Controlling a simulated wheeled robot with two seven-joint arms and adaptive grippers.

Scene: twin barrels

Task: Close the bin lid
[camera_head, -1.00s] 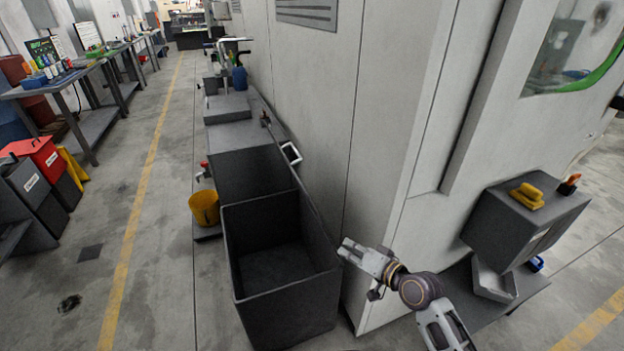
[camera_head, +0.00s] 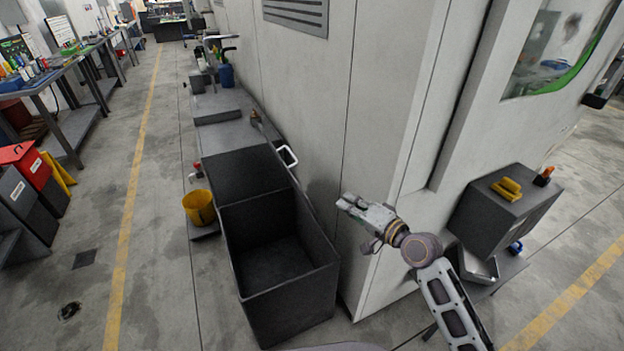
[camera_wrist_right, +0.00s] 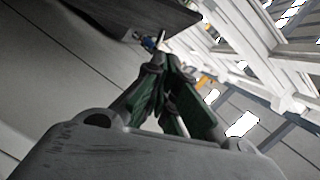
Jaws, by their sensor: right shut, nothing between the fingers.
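The dark grey bin (camera_head: 287,305) stands on the floor in the lower middle of the head view, its top open and its inside empty. A dark flat panel (camera_head: 243,174) adjoins its far edge and looks like the lid, opened away; I cannot tell its exact angle. A white handle (camera_head: 287,156) shows at the panel's right side. My right gripper (camera_head: 346,201) is shut and empty, in front of the pale wall, to the right of the bin and apart from it. Its closed fingers also show in the right wrist view (camera_wrist_right: 166,62). My left gripper is out of view.
A pale machine wall (camera_head: 385,180) rises close along the bin's right side. A yellow bucket (camera_head: 199,208) stands left of the panel. A grey box (camera_head: 505,212) with a yellow item on top is at the right. Open floor lies left of the bin.

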